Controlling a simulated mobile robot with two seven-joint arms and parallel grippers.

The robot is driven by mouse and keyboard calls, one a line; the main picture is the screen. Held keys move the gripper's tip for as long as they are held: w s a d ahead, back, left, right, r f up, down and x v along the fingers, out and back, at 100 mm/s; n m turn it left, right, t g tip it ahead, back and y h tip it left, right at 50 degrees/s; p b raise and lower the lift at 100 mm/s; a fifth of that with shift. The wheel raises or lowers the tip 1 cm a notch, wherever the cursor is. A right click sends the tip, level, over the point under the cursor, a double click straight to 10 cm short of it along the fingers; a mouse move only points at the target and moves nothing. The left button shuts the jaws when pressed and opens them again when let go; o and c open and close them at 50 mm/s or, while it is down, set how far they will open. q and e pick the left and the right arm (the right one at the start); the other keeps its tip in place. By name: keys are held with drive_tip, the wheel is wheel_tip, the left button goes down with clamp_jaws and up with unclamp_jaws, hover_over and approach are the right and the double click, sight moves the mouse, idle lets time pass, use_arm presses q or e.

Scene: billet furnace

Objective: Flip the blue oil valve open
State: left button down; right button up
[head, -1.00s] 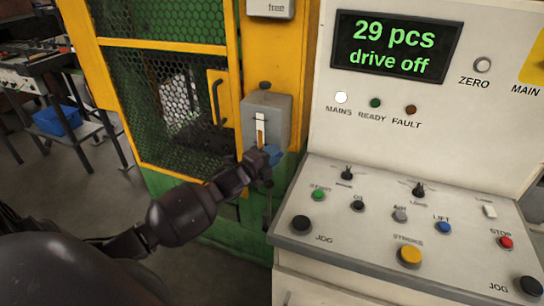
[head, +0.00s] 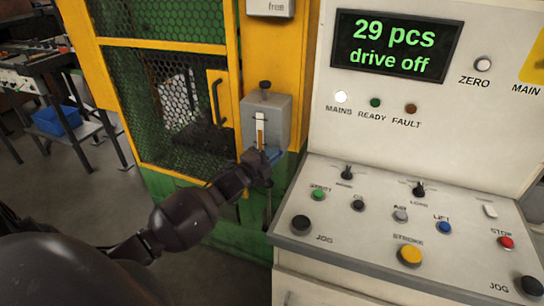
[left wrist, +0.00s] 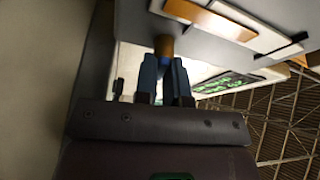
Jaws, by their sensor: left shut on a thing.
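The grey oil box (head: 281,112) with an upright sight glass is fixed to the yellow post of the machine. The blue oil valve (head: 275,154) shows as a small blue strip just below the box, partly hidden by my left gripper (head: 260,165). My left gripper is at the valve and shut on its blue handle. In the left wrist view, the two fingers (left wrist: 166,82) are close together, just in front of a brass-coloured fitting (left wrist: 163,46) under the box. How far the handle is turned cannot be told clearly. My right gripper is out of view.
The control desk (head: 330,190), with several buttons, stands close to the right of the valve. A display (head: 393,47) above it reads "29 pcs drive off". A yellow-framed mesh guard (head: 170,100) with a door handle is on the left.

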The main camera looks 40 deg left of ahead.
use_arm(q)
drive_tip(key=n+t+y, duration=0.1)
drive_tip(key=n, duration=0.3)
drive_tip(key=n+t+y, duration=0.1)
drive_tip(key=n, duration=0.3)
drive_tip(key=shift+a+r+t, duration=0.1)
drive_tip(key=shift+r+t, duration=0.1)
drive_tip(key=shift+t, duration=0.1)
drive_tip(key=n+y, duration=0.1)
drive_tip(key=n, duration=0.1)
drive_tip(key=shift+n, duration=0.4)
drive_tip(key=n+y, duration=0.1)
drive_tip(key=n+t+y, duration=0.1)
drive_tip(key=n, duration=0.1)
drive_tip(key=shift+s+a+r+n, duration=0.1)
drive_tip(key=shift+a+r+n, duration=0.05)
drive_tip(key=shift+n, duration=0.15)
drive_tip(key=shift+n+y, duration=0.6)
drive_tip(key=shift+n, duration=0.6)
drive_tip(key=shift+a+n+y+p, duration=0.15)
drive_tip(key=shift+n+y+p, duration=0.15)
drive_tip(key=shift+n+y, duration=0.65)
drive_tip(key=shift+n, duration=1.05)
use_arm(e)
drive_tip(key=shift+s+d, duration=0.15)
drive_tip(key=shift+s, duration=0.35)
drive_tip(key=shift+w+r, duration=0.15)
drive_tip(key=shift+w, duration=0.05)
